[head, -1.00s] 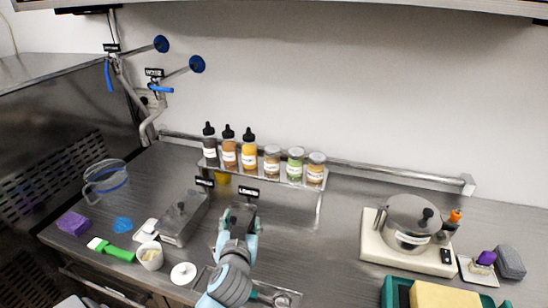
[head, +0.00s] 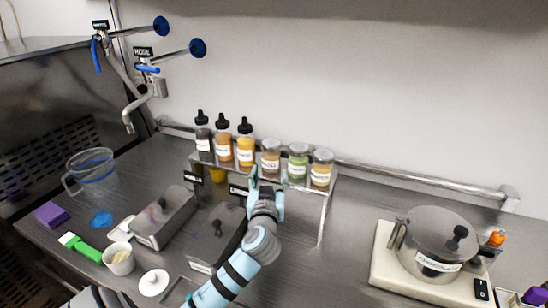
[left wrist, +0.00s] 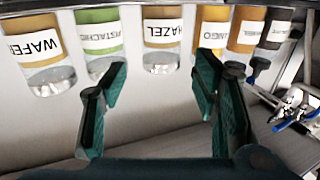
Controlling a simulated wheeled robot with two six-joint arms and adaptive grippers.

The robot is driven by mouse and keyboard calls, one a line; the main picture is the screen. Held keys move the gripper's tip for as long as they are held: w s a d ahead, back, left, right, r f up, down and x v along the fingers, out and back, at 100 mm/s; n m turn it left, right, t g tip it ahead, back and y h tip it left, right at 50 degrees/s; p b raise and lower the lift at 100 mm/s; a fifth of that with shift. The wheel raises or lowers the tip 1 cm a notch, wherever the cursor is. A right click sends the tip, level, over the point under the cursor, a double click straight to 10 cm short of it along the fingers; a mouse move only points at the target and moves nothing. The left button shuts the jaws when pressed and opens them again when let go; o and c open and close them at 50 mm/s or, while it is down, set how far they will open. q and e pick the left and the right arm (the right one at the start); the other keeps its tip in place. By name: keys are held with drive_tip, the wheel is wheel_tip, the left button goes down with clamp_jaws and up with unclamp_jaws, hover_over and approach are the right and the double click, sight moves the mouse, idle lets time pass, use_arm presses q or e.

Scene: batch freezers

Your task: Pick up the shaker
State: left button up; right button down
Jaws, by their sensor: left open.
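Three shaker jars with pale lids stand on the raised shelf: a tan one labelled HAZEL (head: 270,158), a green one labelled PISTACHIO (head: 298,162) and an orange-tan one labelled WAFER (head: 321,170). My left gripper (head: 268,180) is open and empty, just in front of and below the HAZEL jar. In the left wrist view, the HAZEL jar (left wrist: 162,40) shows between the two spread fingers (left wrist: 160,75), apart from both. The PISTACHIO jar (left wrist: 102,42) is to its left there. My right gripper is not in view.
Three dark-capped squeeze bottles (head: 223,140) stand left of the jars on the shelf (head: 322,212). A metal pot (head: 436,240) on a cream base is at right. Lidded metal pans (head: 160,217) and a clear jug (head: 92,170) are at left.

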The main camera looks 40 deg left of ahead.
sight(271, 159)
use_arm(q)
drive_tip(key=x, duration=1)
drive_tip(key=shift+s+a+f, duration=0.1)
drive_tip(key=shift+s, duration=0.15)
drive_tip(key=c, duration=0.8)
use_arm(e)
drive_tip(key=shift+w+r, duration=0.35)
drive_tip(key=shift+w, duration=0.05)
use_arm(q)
drive_tip(key=shift+p, duration=0.3)
